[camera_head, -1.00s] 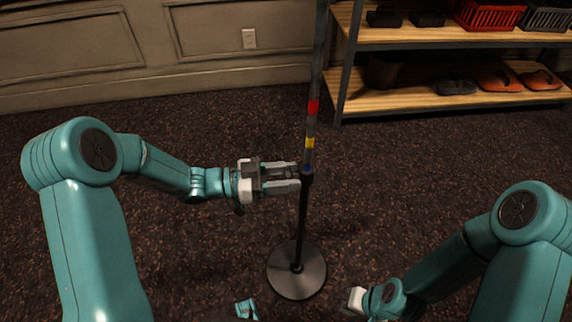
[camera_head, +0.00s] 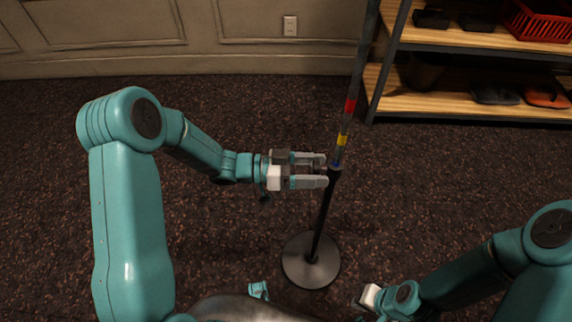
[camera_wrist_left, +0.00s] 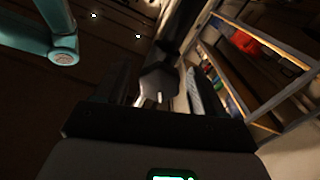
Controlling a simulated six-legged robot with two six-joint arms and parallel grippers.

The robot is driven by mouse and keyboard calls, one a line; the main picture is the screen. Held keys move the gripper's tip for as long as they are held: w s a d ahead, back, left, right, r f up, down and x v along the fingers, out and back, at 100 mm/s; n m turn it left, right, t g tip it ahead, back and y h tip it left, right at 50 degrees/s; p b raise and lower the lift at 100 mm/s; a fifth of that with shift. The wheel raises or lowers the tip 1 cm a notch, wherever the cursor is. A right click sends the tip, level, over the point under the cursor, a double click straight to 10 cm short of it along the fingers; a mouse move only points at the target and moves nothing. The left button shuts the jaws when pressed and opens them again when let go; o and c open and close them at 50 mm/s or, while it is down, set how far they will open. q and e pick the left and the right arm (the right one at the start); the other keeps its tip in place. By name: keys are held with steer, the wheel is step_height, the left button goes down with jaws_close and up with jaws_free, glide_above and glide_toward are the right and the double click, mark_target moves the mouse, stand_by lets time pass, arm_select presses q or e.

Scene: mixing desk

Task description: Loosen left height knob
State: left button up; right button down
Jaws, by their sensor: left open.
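A dark collar (camera_head: 335,173) sits where the tubes meet; the height knob is not clearly distinguishable in the head view. My left gripper (camera_head: 326,171) is open, its fingers pointing right at the collar, one above the other. In the left wrist view, a dark knob-like shape (camera_wrist_left: 158,84) lies between the fingers; contact cannot be told. My right gripper (camera_head: 368,298) is low right, its fingers unclear.
A wooden shelf unit (camera_head: 440,100) with a red basket (camera_head: 540,20) and shoes (camera_head: 545,97) stands behind the pole to the right. A panelled wall (camera_head: 120,55) runs along the back. The dark carpet (camera_head: 230,120) around the stand is clear.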

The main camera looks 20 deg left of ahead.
arm_select(q)
steer(key=p+v, duration=0.1)
steer(key=v, duration=1.5)
steer(key=shift+a, duration=0.15)
steer(key=w+d+m+b, duration=0.1)
steer(key=d+b, duration=0.3)
steer(key=d, duration=0.1)
steer(key=w+d+m+b, duration=0.2)
steer(key=d+b, duration=0.3)
steer(key=w+d+m+b, duration=0.2)
steer(key=d+b, duration=0.2)
steer(key=d, duration=0.1)
steer(key=shift+d+r+b, duration=0.15)
steer(key=shift+d+b, duration=0.15)
steer(key=shift+b, duration=0.05)
